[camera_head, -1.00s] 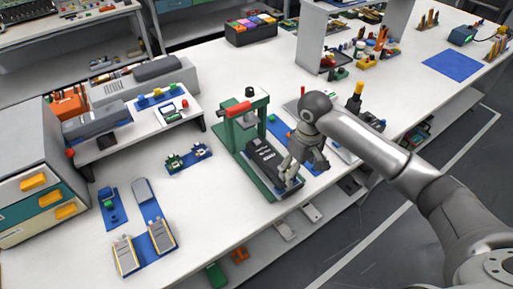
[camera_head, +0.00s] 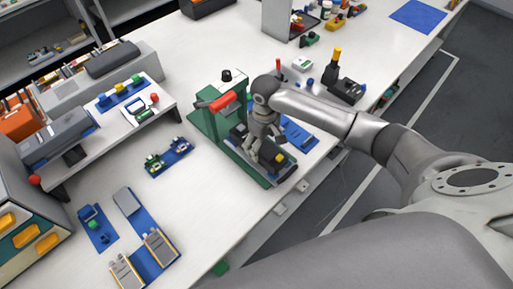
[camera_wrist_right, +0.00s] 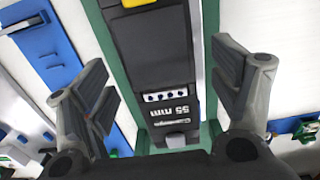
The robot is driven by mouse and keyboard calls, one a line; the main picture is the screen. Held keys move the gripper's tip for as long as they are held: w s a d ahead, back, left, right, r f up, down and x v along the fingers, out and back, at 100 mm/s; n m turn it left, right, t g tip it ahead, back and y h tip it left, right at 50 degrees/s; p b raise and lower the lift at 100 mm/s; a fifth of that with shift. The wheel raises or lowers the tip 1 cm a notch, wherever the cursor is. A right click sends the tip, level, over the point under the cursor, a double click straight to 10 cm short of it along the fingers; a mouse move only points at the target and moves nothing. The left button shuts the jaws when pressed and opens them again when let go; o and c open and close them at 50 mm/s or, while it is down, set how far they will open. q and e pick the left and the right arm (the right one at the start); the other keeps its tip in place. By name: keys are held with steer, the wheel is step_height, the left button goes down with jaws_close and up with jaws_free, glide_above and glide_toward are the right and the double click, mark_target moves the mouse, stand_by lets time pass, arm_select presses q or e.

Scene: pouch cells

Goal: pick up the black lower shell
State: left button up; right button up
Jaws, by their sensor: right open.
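A black block-like part (camera_head: 272,157), which I take to be the black lower shell, lies on the base of a green press (camera_head: 205,128). It has a yellow piece on its front end. In the right wrist view the black part (camera_wrist_right: 150,50) shows white lettering "55 mm" and a row of small round contacts. My right gripper (camera_head: 262,145) is above this part, pointing down. In the right wrist view my right gripper (camera_wrist_right: 167,80) is open, with one finger on each side of the black part and gaps to it. My left gripper is out of view.
The press has a red handle (camera_head: 222,101) close to my right gripper. A blue mat (camera_head: 299,134) lies right of the press, with a black device (camera_head: 346,90) behind it. Blue trays with cells (camera_head: 150,235) lie at front left.

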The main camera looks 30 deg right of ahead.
step_height(320, 180, down, 3)
steer(key=shift+f+p, duration=0.15)
steer(key=shift+p, duration=0.15)
steer(key=shift+w+f, duration=0.1)
steer(key=shift+f, duration=0.2)
steer(key=shift+r, duration=0.1)
steer(key=c, duration=1.1)
steer(key=shift+r, duration=0.1)
steer(key=shift+r, duration=0.6)
steer(key=s+r, duration=0.1)
steer(key=r, duration=0.1)
steer(key=s+r, duration=0.1)
steer(key=r, duration=0.1)
steer(key=s+r+b, duration=0.1)
steer(key=s+r, duration=0.1)
steer(key=shift+d+r, duration=0.25)
steer(key=shift+d, duration=0.05)
steer(key=s+r, duration=0.1)
steer(key=s, duration=0.2)
steer(key=s+d+r+b, duration=0.1)
steer(key=s+r, duration=0.1)
steer(key=s, duration=0.1)
steer(key=s+r, duration=0.2)
steer(key=s, duration=0.2)
steer(key=shift+d, duration=0.15)
steer(key=shift+w, duration=0.15)
